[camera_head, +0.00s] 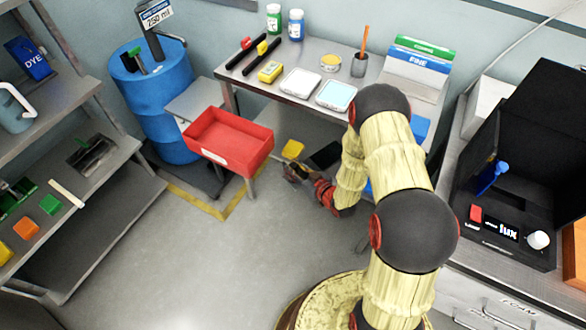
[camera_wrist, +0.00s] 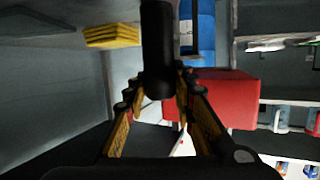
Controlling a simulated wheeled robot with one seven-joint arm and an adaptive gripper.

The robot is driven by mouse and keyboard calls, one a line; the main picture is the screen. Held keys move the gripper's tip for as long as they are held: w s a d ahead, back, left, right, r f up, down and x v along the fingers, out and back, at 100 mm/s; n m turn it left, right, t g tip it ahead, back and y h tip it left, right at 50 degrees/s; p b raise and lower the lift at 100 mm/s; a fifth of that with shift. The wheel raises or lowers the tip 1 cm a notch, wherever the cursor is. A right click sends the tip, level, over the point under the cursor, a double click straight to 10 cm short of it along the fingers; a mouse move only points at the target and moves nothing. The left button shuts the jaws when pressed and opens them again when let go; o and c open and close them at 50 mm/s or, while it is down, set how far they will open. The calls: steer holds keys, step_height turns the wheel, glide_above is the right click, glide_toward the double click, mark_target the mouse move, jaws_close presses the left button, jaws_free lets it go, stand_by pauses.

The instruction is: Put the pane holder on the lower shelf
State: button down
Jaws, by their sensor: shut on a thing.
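My gripper (camera_wrist: 158,98) is low beside the red tray, near the front of the metal table. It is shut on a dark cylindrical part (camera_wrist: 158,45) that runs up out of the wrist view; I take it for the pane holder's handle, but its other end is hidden. In the head view the gripper (camera_head: 288,169) is small, and what it holds is hard to make out. The left rack has a middle shelf (camera_head: 112,150) with coloured pieces and a bare lower shelf (camera_head: 95,240). Which shelf the task means is not clear from the views.
The red tray (camera_head: 228,140) sticks out close to my gripper; it also shows in the wrist view (camera_wrist: 228,98). A yellow stack (camera_head: 293,149) lies behind the gripper. A blue drum (camera_head: 155,100) stands at the left. The floor (camera_head: 250,260) in front is clear.

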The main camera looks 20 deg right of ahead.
steer(key=shift+r, duration=0.15)
steer(key=shift+f, duration=0.2)
steer(key=c, duration=1.5)
jaws_free()
steer(key=shift+c, duration=0.2)
steer(key=shift+o, duration=0.3)
steer(key=shift+r, duration=0.2)
steer(key=p+v, duration=0.3)
steer(key=v, duration=0.9)
steer(key=shift+p, duration=0.4)
